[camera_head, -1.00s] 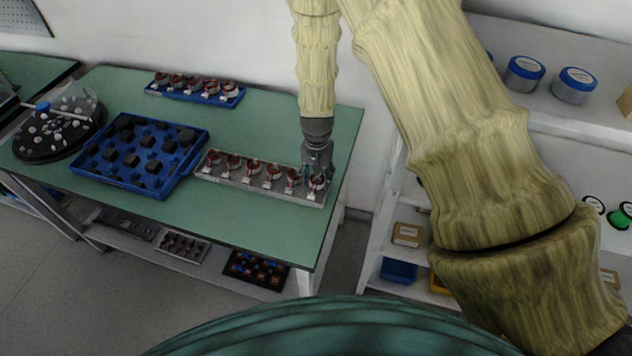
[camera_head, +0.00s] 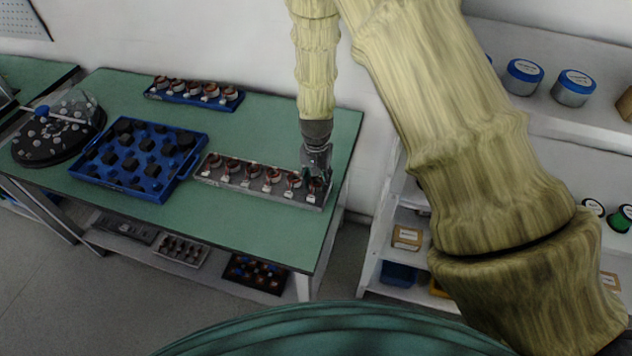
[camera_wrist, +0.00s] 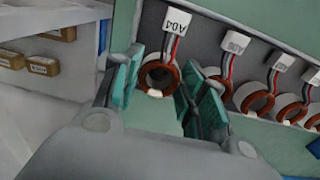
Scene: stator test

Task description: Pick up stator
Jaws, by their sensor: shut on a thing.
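Several stators with copper windings stand in a row in a grey tray (camera_head: 225,179) on the green table. In the wrist view, the stator labelled A04 (camera_wrist: 160,75) is a white ring with copper-coloured winding and red, black and white leads. It sits between the two teal fingers of my gripper (camera_wrist: 155,90). In the head view my gripper (camera_head: 316,178) is at the right end of the tray, shut on that end stator, which it partly hides. Whether the stator has left the tray cannot be told. Another stator (camera_wrist: 215,84) stands just right of the right finger.
A blue tray of dark blocks (camera_head: 110,180) lies left of the grey tray. A blue rack of more stators (camera_head: 195,93) stands behind. A round black fixture (camera_head: 50,140) is at the far left. White shelves with tubs (camera_head: 573,88) stand right of the table. The table front is clear.

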